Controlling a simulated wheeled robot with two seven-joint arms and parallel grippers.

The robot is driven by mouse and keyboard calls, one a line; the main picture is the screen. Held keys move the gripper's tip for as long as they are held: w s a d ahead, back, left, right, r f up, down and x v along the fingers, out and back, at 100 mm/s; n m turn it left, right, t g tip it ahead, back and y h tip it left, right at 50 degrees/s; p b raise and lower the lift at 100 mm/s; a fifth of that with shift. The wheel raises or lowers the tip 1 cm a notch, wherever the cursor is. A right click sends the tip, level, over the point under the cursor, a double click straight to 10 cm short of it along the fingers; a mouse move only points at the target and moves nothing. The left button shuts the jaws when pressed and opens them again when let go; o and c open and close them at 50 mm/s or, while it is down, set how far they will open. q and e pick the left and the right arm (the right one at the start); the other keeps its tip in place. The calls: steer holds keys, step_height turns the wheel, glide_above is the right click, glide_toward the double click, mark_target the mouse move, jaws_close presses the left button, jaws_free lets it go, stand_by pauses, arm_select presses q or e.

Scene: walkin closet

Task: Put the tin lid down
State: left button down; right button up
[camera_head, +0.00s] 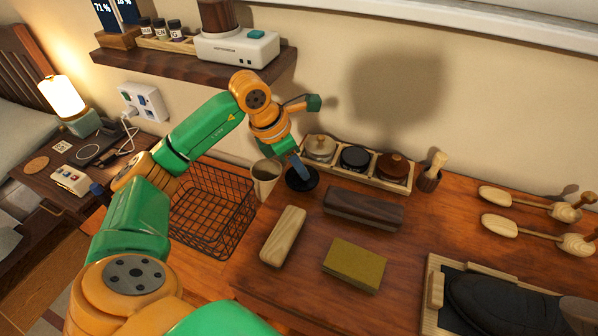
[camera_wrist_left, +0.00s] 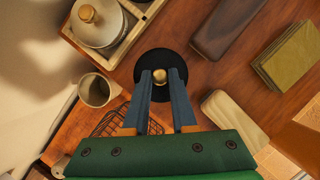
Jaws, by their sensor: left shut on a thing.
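The tin lid is a round black disc with a small brass knob, seen at the front of the shelf tray in the head view (camera_head: 303,181) and ahead of the fingers in the left wrist view (camera_wrist_left: 152,61). My left gripper (camera_head: 297,166) comes down from above and is shut on the lid's knob; its blue fingers (camera_wrist_left: 162,77) flank the knob. The lid looks flat and level, close over or on the wooden top; I cannot tell if it touches. My right gripper is out of view.
A wooden tray (camera_head: 370,174) with several lidded tins stands behind the lid. A mug (camera_head: 265,174) is close at its left, beside a wire basket (camera_head: 213,209). A dark brush (camera_head: 363,208), a pale wooden block (camera_head: 284,235) and an olive block (camera_head: 354,264) lie in front and right.

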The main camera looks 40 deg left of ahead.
mark_target(299, 177)
arm_select(q)
step_height(299, 177, down, 3)
steer(key=shift+r+p, duration=0.1)
steer(key=shift+p, duration=0.3)
steer(key=shift+f+b, duration=0.3)
steer(key=shift+f, duration=0.05)
steer(key=c, duration=0.7)
jaws_free()
steer(key=shift+r, duration=0.1)
steer(key=shift+r, duration=0.35)
steer(key=v, duration=1.1)
steer(key=shift+s+a+r, duration=0.1)
steer(key=shift+r, duration=0.2)
